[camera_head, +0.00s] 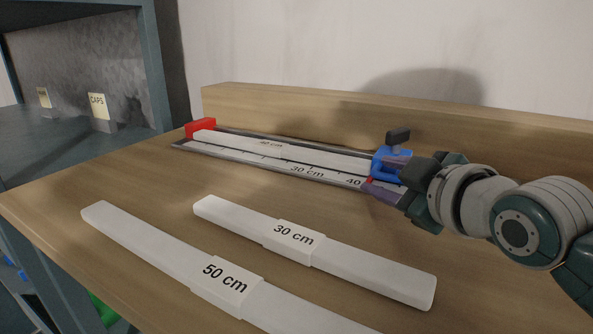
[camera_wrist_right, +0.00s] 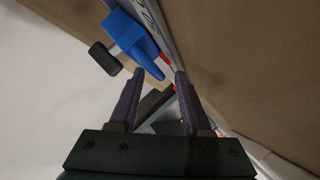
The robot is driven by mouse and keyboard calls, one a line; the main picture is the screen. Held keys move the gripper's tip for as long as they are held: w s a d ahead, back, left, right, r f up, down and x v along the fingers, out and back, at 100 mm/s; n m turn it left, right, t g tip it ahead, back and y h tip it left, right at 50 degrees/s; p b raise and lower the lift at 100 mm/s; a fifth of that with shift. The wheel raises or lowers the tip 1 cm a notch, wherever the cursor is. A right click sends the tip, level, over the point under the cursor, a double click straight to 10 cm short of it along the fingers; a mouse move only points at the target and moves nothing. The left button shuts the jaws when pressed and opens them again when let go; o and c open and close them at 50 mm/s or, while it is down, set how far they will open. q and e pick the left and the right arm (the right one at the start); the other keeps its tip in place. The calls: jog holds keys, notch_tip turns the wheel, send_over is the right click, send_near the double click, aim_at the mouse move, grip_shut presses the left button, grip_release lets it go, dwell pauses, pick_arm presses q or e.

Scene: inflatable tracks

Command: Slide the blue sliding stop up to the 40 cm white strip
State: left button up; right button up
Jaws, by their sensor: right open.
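The blue sliding stop (camera_head: 380,164) with its black knob (camera_head: 398,136) sits near the right end of the measuring track. It also shows in the right wrist view (camera_wrist_right: 133,35). The white strip (camera_head: 325,156) lies in the track, its small label hard to read, from the red end block (camera_head: 200,125) towards the blue stop. I cannot tell whether strip and stop touch. My right gripper (camera_head: 388,178) is open at the stop's right side. In the wrist view its purple fingers (camera_wrist_right: 160,74) are apart, with the stop just beyond them; contact is unclear. My left gripper is out of view.
A 30 cm white strip (camera_head: 350,262) and a 50 cm white strip (camera_head: 150,238) lie on the wooden bench in front of the track. A wooden backboard (camera_head: 260,104) runs behind it. A grey shelf unit (camera_head: 60,140) stands at left.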

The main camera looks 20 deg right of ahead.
jog(key=shift+s+r, duration=0.2)
jog(key=shift+s, duration=0.2)
jog(key=p+v, duration=0.2)
jog(key=v, duration=0.6)
jog(key=shift+s+a, duration=0.1)
jog(key=shift+s, duration=0.05)
jog(key=shift+s+p, duration=0.3)
jog(key=shift+s, duration=0.05)
